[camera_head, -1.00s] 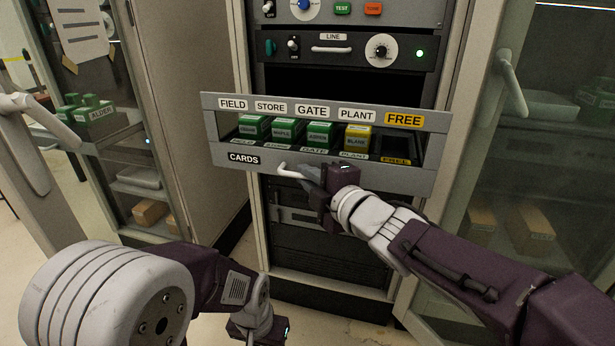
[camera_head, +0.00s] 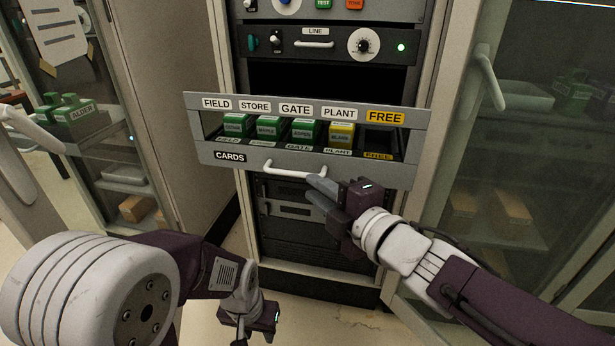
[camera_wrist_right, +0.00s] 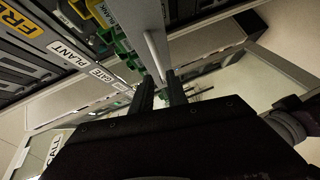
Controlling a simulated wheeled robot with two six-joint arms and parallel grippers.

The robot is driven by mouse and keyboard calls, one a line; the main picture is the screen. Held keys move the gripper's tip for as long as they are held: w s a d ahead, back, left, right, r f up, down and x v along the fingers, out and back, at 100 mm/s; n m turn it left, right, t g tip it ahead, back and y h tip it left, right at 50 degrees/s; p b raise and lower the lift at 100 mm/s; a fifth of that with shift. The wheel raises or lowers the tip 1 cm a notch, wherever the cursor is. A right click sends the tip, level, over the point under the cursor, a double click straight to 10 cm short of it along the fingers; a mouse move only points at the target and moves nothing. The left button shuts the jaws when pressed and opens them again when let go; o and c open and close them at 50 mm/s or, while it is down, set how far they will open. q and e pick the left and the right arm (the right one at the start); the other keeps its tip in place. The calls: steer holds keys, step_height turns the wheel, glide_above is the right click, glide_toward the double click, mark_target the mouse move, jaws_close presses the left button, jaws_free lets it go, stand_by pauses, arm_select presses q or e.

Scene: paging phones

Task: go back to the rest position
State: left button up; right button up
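My right gripper (camera_head: 318,194) is just below and right of the white handle (camera_head: 295,170) of the pulled-out CARDS drawer (camera_head: 230,157). Its two fingers are apart with nothing held between them. In the right wrist view the fingers (camera_wrist_right: 159,92) show a gap, with the handle (camera_wrist_right: 154,52) just beyond the tips. My left gripper (camera_head: 245,322) hangs low at the bottom of the head view, partly hidden by its own arm; its fingers are too unclear to judge.
The drawer holds green blocks (camera_head: 268,131) and a yellow block (camera_head: 341,136); the FREE slot (camera_head: 382,142) is empty. Glass cabinet doors stand on both sides, with a door handle (camera_head: 490,78) at right. A rack panel (camera_head: 325,45) is above. Floor (camera_head: 335,325) shows below.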

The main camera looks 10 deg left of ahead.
steer(key=shift+s+d, duration=0.1)
steer(key=w+d+f+m+g+h, duration=0.1)
steer(key=w+d+f+m+h, duration=0.1)
steer(key=d+f+m+h, duration=0.35)
steer(key=w+d+f+m+g+h, duration=0.1)
steer(key=w+d+f+m+h, duration=0.15)
steer(key=d+f+m, duration=0.65)
steer(key=s+d+f+m+g+h, duration=0.2)
steer(key=s+d+f+m+g, duration=0.25)
steer(key=s+f, duration=0.4)
steer(key=s+d+f+m+g+h, duration=0.1)
steer(key=s+d+f+m+g, duration=0.3)
steer(key=s+d+f+m, duration=0.4)
step_height(320, 180, up, 29)
steer(key=a+n+p, duration=0.1)
steer(key=a+p, duration=0.1)
steer(key=p, duration=2.8)
steer(key=shift+w+a+r+n, duration=0.15)
steer(key=shift+w+a+n, duration=0.05)
steer(key=shift+a+n, duration=0.1)
